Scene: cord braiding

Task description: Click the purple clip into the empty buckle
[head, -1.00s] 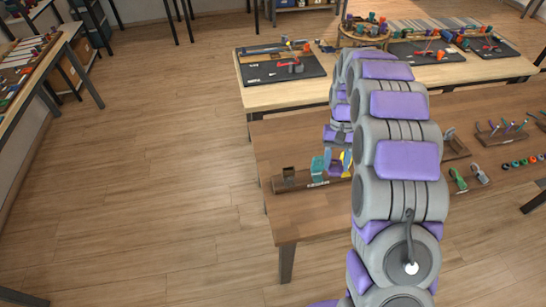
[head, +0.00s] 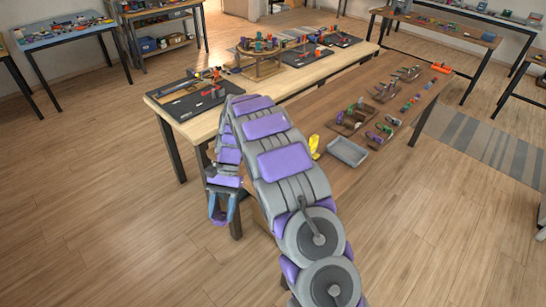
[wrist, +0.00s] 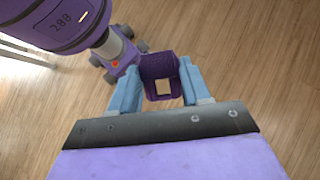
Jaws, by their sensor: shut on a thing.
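My gripper (wrist: 161,83) has two light blue fingers and is shut on the purple clip (wrist: 160,66), which has a pale square opening facing the wrist camera. In the head view my gripper (head: 222,209) hangs left of my arm, apart from the brown table and above bare floor. The purple clip (head: 219,216) shows small and dark between the fingers there. I cannot make out the empty buckle. My arm hides the near left part of the brown table.
The brown table (head: 386,157) holds a yellow piece (head: 314,147), a grey tray (head: 347,151) and several small racks. Behind it stands a light wooden table (head: 157,108) with black mats (head: 188,104) and a round stand (head: 262,66). The floor at left is clear.

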